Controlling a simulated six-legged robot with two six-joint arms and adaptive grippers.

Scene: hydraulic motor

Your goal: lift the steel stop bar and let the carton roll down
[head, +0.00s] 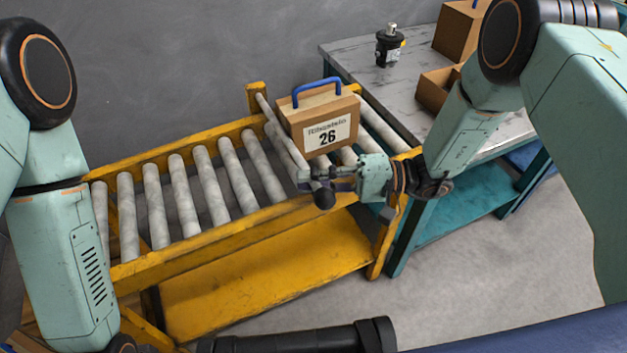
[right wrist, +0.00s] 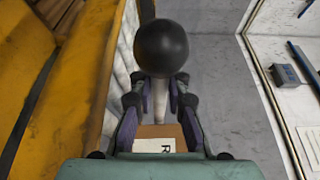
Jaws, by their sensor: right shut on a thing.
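The steel stop bar (head: 283,138) runs across the roller conveyor (head: 190,240), from a yellow post at the back rail to a black ball knob (head: 324,198) near the front rail. The carton (head: 312,112), with a blue handle and a label reading 26, sits on the rollers just right of the bar. My right gripper (head: 312,179) is shut on the bar close to the knob. In the right wrist view the fingers (right wrist: 159,95) close on the bar below the knob (right wrist: 162,47), with the carton (right wrist: 150,131) partly hidden beyond. My left gripper is out of view.
The rollers (head: 180,190) left of the bar are clear. A grey-topped bench (head: 400,95) adjoins the conveyor on the right, with a black motor (head: 389,47) and cardboard boxes (head: 457,33) on it. A yellow lower shelf (head: 265,285) lies under the conveyor.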

